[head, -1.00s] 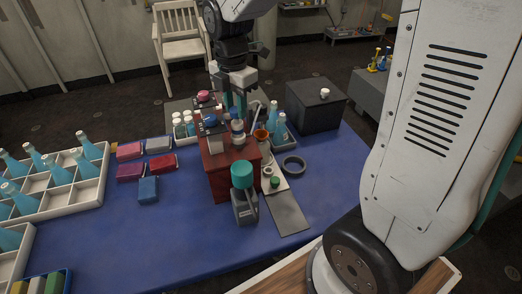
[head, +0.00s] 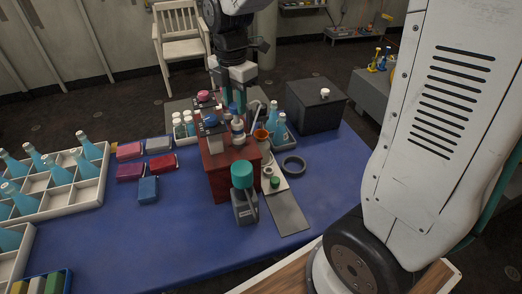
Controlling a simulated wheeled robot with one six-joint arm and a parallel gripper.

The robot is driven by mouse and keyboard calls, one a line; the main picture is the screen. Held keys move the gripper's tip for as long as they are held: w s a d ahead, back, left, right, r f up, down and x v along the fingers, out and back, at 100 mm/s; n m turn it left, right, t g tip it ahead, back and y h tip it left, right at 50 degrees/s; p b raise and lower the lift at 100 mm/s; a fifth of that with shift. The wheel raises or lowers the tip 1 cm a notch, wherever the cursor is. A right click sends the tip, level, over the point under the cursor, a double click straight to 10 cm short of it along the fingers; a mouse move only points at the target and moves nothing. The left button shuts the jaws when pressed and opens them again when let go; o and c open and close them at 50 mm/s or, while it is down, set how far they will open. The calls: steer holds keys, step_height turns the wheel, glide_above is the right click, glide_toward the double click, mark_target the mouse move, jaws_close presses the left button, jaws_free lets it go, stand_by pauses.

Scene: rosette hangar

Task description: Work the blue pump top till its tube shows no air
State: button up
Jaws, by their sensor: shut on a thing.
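My gripper (head: 237,108) points down over the red-brown box (head: 232,180), its fingers close together. It is shut on the blue pump top, which the fingers mostly hide. The small white and blue pump body (head: 238,129) stands upright on the box just under the fingertips. A pale curved tube (head: 254,108) rises to the right of the gripper. Whether air is in a tube is too small to tell.
Dark blocks with a pink top (head: 204,95) and a blue top (head: 210,121) sit left of the gripper. A teal-capped grey dispenser (head: 243,190) stands in front. A black box (head: 315,105) is at the right. The blue mat's front (head: 170,235) is clear.

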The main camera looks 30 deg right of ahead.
steer(key=shift+r, duration=0.25)
steer(key=shift+f, duration=0.95)
stand_by(0.3)
steer(key=o, duration=0.8)
steer(key=shift+c, duration=0.2)
steer(key=shift+r, duration=0.1)
steer(key=shift+r, duration=3.35)
